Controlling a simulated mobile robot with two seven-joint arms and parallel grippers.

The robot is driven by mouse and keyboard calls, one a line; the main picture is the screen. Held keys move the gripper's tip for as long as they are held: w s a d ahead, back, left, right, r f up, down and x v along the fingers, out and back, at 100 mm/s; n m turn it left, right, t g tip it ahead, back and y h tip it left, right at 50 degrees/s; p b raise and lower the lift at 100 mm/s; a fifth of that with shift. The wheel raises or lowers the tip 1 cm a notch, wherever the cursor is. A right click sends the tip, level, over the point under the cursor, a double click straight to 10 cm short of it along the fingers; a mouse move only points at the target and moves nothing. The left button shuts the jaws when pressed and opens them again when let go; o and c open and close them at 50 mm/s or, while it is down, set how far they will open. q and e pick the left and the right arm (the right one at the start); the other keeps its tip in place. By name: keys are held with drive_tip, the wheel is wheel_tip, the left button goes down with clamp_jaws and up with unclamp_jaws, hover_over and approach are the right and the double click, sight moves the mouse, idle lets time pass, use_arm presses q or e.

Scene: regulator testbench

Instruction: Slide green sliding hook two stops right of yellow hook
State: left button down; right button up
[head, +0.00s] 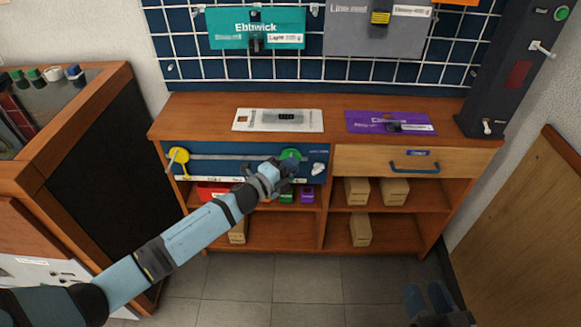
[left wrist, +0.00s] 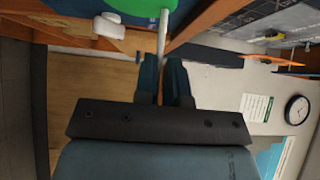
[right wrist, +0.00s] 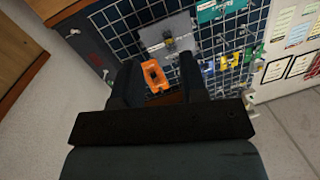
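The yellow hook (head: 178,157) hangs at the left end of a grey rail on a blue panel in the cabinet front. The green sliding hook (head: 290,155) is near the right end of the rail. It shows as a green disc (left wrist: 140,4) with a thin pale stem in the left wrist view. My left gripper (head: 284,168) is at the green hook, partly covering it. Its fingers (left wrist: 163,62) are close together with the stem's end between them. My right gripper (head: 428,290) is open and empty, low in front of the cabinet; it shows in the right wrist view (right wrist: 158,70).
The rail (head: 230,157) between the hooks looks clear. Below are shelves with wooden blocks (head: 357,191) and coloured items. A drawer with a blue handle (head: 414,167) is to the right. A dark post (head: 505,75) stands at the right end of the cabinet top.

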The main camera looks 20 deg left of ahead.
use_arm(q)
drive_tip(key=shift+a+f, duration=0.1)
drive_tip(key=shift+f, duration=0.05)
